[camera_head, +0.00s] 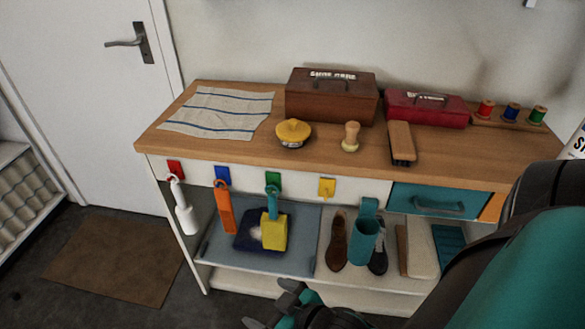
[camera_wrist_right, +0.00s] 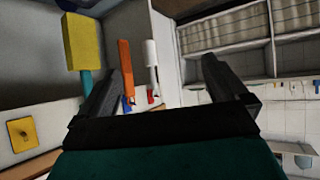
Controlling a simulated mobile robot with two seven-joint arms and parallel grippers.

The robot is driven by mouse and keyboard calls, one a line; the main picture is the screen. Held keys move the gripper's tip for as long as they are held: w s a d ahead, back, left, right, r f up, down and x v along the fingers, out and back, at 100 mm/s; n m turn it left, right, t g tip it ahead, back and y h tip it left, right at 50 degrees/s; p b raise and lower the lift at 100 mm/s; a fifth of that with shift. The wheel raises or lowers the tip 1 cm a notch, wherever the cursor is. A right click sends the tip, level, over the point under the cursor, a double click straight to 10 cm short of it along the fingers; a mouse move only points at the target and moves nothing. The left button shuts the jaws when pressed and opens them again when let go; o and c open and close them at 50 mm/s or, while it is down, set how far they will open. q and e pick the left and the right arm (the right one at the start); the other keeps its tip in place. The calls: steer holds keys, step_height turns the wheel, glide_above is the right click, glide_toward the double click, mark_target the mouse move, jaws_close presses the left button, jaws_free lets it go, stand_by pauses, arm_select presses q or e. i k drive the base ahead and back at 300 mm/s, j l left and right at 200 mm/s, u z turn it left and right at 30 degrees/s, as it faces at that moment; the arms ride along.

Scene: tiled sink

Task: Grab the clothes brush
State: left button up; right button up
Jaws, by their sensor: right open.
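A long wooden-backed brush with dark bristles (camera_head: 402,140), which looks like the clothes brush, lies on the wooden counter (camera_head: 230,150), right of a round-handled brush (camera_head: 350,138). My right gripper (camera_head: 270,304) is in front of the bench, low at the bottom of the head view, well apart from that brush. In the right wrist view its two dark fingers (camera_wrist_right: 163,80) are spread with nothing between them. The long brush does not show in the wrist view. My left gripper is not in view.
A brown box (camera_head: 331,97), red box (camera_head: 425,109), yellow-lidded tin (camera_head: 293,133) and striped cloth (camera_head: 218,112) are on the counter. White (camera_head: 186,215), orange (camera_head: 225,212) and yellow-ended tools (camera_head: 273,232) hang in front.

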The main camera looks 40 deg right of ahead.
mark_target(402, 150)
steer(key=z, duration=2)
